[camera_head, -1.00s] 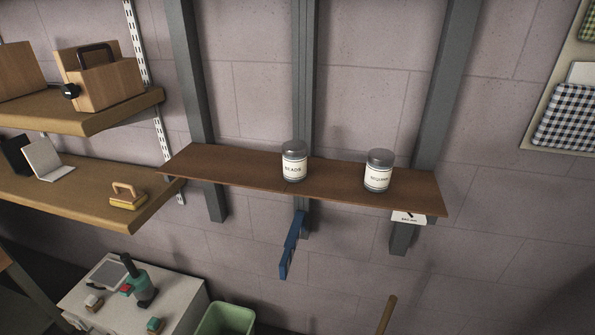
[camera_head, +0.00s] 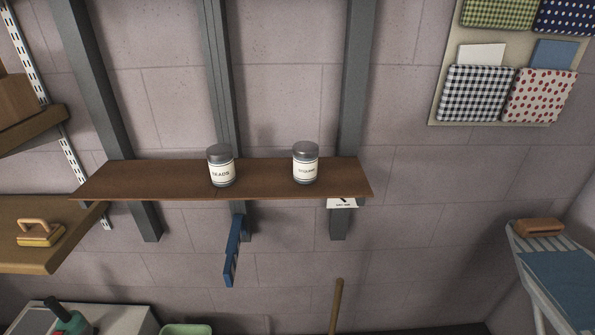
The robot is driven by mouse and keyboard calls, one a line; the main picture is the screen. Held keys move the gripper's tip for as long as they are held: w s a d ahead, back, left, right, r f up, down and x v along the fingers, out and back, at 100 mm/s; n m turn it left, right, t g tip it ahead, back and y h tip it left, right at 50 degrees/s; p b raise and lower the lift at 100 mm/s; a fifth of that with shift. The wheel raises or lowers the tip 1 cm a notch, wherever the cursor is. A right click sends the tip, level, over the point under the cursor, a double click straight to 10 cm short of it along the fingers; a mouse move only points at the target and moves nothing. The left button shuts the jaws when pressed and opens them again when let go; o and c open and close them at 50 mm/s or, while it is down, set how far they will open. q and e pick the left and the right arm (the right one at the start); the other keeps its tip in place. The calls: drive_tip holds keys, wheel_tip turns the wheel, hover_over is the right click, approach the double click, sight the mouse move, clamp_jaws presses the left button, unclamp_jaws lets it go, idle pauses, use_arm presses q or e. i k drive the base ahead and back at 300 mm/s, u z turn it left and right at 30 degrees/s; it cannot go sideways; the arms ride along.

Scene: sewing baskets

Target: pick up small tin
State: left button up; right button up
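Two small tins with grey lids and pale labels stand upright on a brown wall shelf (camera_head: 140,180). The left tin (camera_head: 221,171) has a label that reads "BEADS". The right tin (camera_head: 305,168) has a label too small to read surely. The tins are apart, with bare shelf between them. Neither of my grippers shows in the head view.
Grey uprights back the shelf, and a blue bracket (camera_head: 233,252) hangs below it. A wooden handle (camera_head: 336,305) rises below. An ironing board (camera_head: 560,275) stands at right. Fabric pockets (camera_head: 475,92) hang upper right.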

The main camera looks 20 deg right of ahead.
sight(305, 152)
drive_tip(key=u, duration=2.2)
drive_tip(key=i, duration=1.6)
drive_tip(key=z, duration=3.2)
